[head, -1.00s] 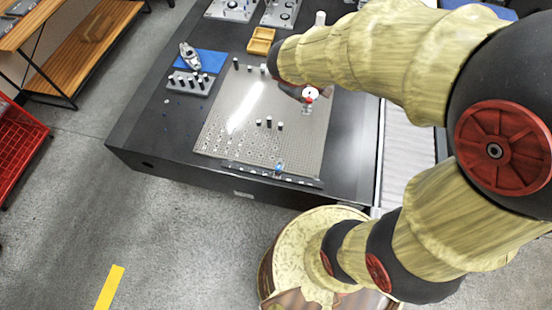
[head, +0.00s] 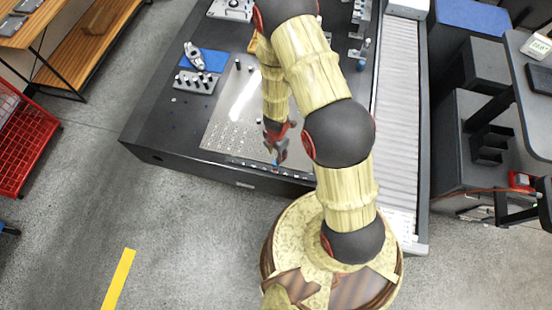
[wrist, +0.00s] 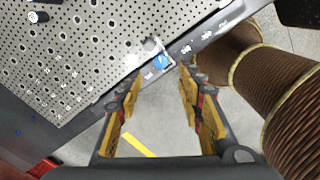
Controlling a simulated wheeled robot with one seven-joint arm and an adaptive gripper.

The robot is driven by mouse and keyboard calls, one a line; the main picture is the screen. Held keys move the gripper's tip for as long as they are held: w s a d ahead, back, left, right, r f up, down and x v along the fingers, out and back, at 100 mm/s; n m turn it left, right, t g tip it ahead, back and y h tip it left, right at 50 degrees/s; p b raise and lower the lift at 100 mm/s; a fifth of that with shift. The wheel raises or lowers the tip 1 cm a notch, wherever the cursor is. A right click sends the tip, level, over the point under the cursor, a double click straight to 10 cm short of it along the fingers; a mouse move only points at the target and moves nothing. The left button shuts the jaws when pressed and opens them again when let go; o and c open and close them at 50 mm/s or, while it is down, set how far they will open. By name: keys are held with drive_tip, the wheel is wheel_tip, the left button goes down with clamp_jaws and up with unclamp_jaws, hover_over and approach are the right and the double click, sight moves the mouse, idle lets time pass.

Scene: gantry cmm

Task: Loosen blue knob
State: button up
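The blue knob (wrist: 160,63) sits on a small pale fixture at the front edge of the perforated plate (wrist: 85,45) in the wrist view. My gripper (wrist: 159,78) is open, with its two yellow-padded fingers apart. The knob shows beyond and between the fingertips, and nothing is held. In the head view my gripper (head: 279,150) points down at the plate's front edge, and a bit of the blue knob (head: 277,163) shows at its tips. Whether the fingers touch the knob cannot be told.
A dark rail (wrist: 205,40) with labels runs along the plate's front edge. A pin block (head: 195,82) and a blue mat (head: 205,58) lie left on the dark table (head: 160,125). A roller conveyor (head: 397,110) stands right. A red crate (head: 20,145) is far left.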

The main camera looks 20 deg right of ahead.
wheel_tip(320, 180, down, 8)
drive_tip(key=b, duration=0.3)
drive_tip(key=shift+r+b, duration=0.1)
drive_tip(key=shift+b, duration=0.25)
drive_tip(key=c, duration=0.3)
clamp_jaws()
